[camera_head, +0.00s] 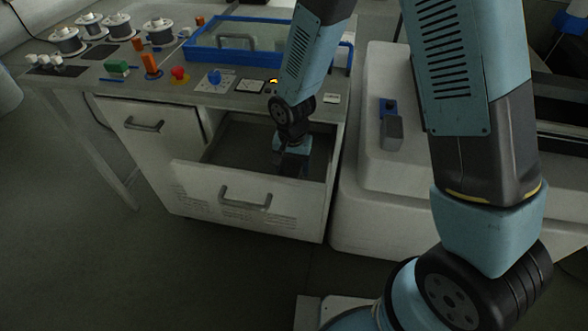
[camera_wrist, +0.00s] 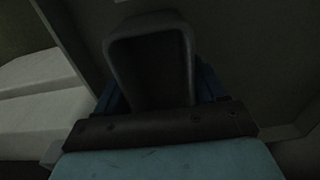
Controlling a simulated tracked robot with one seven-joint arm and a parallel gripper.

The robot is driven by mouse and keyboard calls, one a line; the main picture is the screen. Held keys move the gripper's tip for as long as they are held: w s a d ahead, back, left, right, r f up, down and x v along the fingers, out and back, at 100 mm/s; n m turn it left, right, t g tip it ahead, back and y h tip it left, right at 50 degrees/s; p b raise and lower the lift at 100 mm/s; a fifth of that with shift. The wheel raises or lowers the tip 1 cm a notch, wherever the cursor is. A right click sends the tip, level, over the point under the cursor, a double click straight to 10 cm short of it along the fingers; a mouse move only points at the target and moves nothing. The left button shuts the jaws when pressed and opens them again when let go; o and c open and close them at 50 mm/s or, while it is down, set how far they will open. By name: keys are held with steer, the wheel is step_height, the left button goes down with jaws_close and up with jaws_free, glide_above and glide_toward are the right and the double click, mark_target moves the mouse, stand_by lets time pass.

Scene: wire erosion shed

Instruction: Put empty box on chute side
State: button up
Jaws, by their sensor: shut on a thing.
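A dark grey box (camera_wrist: 150,75) with a rounded rim shows in the wrist view, its open mouth facing the camera. Its inside looks dark and empty. My gripper (camera_wrist: 158,95) is shut on it, with blue finger parts on both sides of the box. In the head view my gripper (camera_head: 291,165) is down inside the open drawer (camera_head: 246,193) of the white cabinet, near its right end. The box is small and mostly hidden there, and I cannot tell whether it touches the drawer floor. I cannot make out a chute for certain.
The bench top (camera_head: 160,80) carries white spools (camera_head: 117,25), coloured buttons and a blue-framed tray (camera_head: 225,42). A white machine base (camera_head: 365,150) stands right of the drawer, with a grey block (camera_head: 392,133) and a blue piece on it. The drawer's left part looks clear.

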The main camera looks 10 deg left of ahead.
steer(key=shift+f, duration=0.85)
steer(key=shift+f, duration=0.15)
steer(key=o, duration=1.1)
